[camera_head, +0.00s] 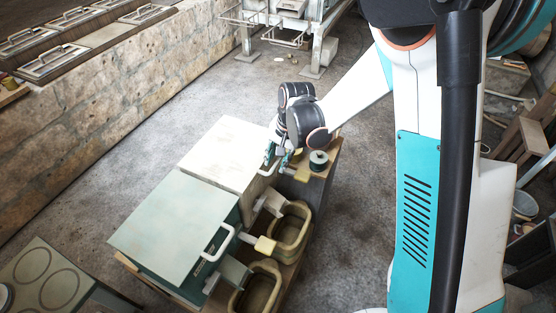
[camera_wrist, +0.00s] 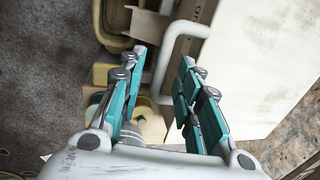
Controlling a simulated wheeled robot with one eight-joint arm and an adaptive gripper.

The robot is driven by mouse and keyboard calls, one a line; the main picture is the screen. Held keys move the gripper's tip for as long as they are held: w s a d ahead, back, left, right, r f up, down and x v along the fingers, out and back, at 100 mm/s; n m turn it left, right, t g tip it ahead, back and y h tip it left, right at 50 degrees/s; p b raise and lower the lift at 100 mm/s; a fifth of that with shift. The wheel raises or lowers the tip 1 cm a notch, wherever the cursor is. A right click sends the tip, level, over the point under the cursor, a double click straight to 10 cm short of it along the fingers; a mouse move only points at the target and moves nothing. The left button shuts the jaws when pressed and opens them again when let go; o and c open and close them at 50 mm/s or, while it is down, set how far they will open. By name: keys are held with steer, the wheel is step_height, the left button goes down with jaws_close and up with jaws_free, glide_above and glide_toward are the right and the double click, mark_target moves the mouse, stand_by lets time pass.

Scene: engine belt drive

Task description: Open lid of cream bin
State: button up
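The cream bin has a flat, pale lid (camera_head: 228,152) that lies closed on top. Its white bar handle (camera_head: 268,166) is at the lid's right side, partly behind my gripper. My gripper (camera_head: 278,160) is at that handle. In the wrist view the cream lid (camera_wrist: 265,60) fills the right side. The white handle (camera_wrist: 180,29) runs between and beyond the teal fingers of my gripper (camera_wrist: 163,58). The fingers are apart, with a clear gap on the right of the handle. Whether the left finger touches the handle cannot be told.
A green-lidded bin (camera_head: 175,228) with its own white handle (camera_head: 220,243) stands beside the cream one. Tan open containers (camera_head: 290,230) sit along the front.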

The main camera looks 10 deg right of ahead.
jaws_close()
steer(key=shift+r, duration=0.1)
